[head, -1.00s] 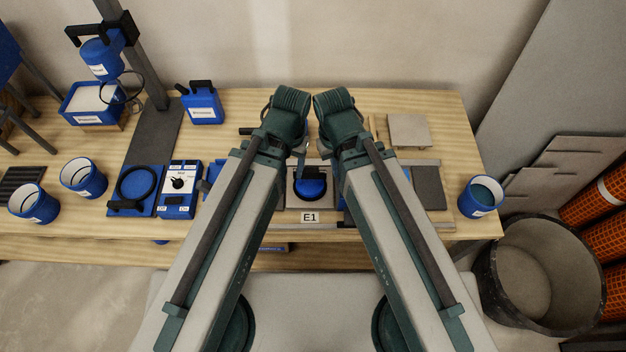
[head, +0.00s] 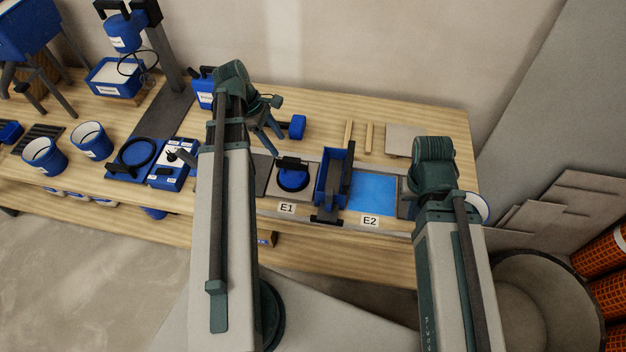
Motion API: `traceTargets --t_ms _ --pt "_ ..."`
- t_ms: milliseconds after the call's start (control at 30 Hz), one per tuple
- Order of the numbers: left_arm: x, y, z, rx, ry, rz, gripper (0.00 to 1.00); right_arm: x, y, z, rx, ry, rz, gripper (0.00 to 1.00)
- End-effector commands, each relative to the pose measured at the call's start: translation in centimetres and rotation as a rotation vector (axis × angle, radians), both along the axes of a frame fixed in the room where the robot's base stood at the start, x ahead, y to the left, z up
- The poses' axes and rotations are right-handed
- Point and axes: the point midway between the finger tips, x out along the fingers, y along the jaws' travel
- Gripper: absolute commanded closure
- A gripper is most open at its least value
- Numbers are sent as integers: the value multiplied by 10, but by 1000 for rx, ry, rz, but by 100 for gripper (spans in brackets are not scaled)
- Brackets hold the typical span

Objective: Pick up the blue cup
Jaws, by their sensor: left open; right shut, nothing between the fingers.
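Two blue cups with pale interiors stand upright on the left of the bench, one nearer the front (head: 45,157) and one to its right (head: 92,141). A third blue cup (head: 484,207) at the bench's right end is mostly hidden behind my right arm. My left gripper (head: 270,122) is open and empty above the middle of the bench, well to the right of the two left cups. My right arm reaches over the right end, close to the third cup in the picture; its fingers are hidden behind the arm.
A blue block-shaped tool (head: 333,180) stands between the pads labelled E1 and E2. A round blue object with a black handle (head: 292,177) sits at E1. A blue control box (head: 171,176) is left of my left arm. A large dark bucket (head: 520,300) stands on the floor at right.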

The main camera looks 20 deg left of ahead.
Motion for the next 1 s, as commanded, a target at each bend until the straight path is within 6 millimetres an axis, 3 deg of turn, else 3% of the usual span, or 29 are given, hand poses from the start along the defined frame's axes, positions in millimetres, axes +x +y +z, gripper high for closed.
traceTargets --t_ms 367,833,1000 --pt "0 4 -8 -10 5 39 38 0 0 -9 0 0 0 100" --pt "5 -19 -69 -9 5 36 38 0 0 -70 0 0 1 100" --pt "7 -25 -81 -10 6 37 38 0 0 -82 0 0 1 100"
